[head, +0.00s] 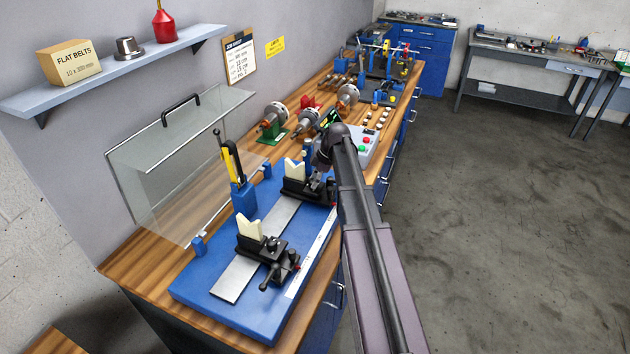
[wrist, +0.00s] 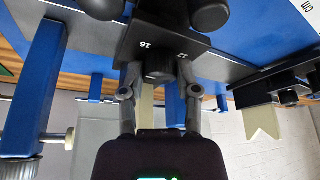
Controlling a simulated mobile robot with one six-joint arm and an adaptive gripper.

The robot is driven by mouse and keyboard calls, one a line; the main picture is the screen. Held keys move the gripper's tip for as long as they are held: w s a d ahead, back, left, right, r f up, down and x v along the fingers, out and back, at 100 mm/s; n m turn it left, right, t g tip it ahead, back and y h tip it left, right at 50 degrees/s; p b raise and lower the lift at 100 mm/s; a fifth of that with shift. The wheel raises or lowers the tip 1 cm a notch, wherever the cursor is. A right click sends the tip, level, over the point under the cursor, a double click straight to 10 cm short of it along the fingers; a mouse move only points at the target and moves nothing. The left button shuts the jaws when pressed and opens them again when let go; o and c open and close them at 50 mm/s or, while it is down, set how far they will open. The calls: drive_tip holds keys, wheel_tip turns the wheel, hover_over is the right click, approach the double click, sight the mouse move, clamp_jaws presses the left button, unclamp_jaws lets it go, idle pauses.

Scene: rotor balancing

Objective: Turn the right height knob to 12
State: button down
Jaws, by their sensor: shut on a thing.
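The right support stand (head: 296,190), black with a cream V-block (head: 294,169), stands at the far end of the blue base. My gripper (wrist: 160,74) reaches it from the right. In the wrist view its two fingers close on both sides of the dark round height knob (wrist: 158,66). The numbers 16 and 12 show on the black plate (wrist: 165,38) around the knob. I cannot tell which number the knob points to. In the head view my arm hides much of the knob area.
The left support stand (head: 268,262) with its own V-block (head: 250,227) stands nearer on the blue base (head: 225,318). A yellow-and-black upright part (head: 231,160) and a clear guard (head: 165,165) are on the left. A control box (head: 366,148) and rotors (head: 273,117) lie beyond.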

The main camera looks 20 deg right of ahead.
drive_tip(key=shift+s, duration=0.1)
drive_tip(key=shift+m, duration=0.4)
drive_tip(key=m, duration=0.2)
drive_tip(key=m+t+h, duration=0.1)
drive_tip(key=m, duration=0.1)
drive_tip(key=shift+s+a+t, duration=0.1)
drive_tip(key=shift+s+t, duration=0.1)
drive_tip(key=shift+t, duration=0.1)
drive_tip(key=m+h, duration=0.1)
drive_tip(key=m, duration=0.2)
drive_tip(key=m+t, duration=0.1)
drive_tip(key=m, duration=0.1)
drive_tip(key=shift+a+m+h, duration=0.1)
drive_tip(key=shift+m+h, duration=0.3)
drive_tip(key=shift+c, duration=1.7)
unclamp_jaws()
drive_tip(key=shift+w, duration=0.1)
